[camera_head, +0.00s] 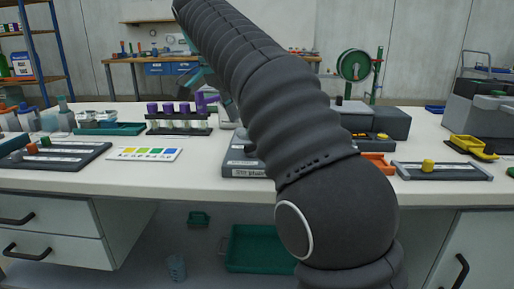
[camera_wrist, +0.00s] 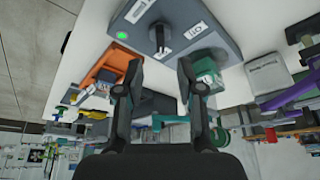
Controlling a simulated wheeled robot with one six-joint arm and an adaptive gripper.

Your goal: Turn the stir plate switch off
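A grey slab-shaped unit (camera_wrist: 214,46), apparently the stir plate, is at the top of the wrist view. On it are a lit green lamp (camera_wrist: 121,35), a black switch lever (camera_wrist: 160,36) and two white labels, one on each side of the lever. I cannot tell the switch position for sure. My gripper (camera_wrist: 158,78) is open and empty, its two fingers apart below the lever in the picture, not visibly touching it. In the head view a grey unit (camera_head: 240,162), probably the same one, is mostly hidden behind my arm, as is my gripper.
An orange tray (camera_wrist: 104,68) and a green object (camera_wrist: 207,72) flank the unit. Purple-capped bottles (camera_head: 180,115) in a rack and a coloured card (camera_head: 144,154) stand left on the white bench (camera_head: 200,178). A panel with a yellow knob (camera_head: 428,166) lies right.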

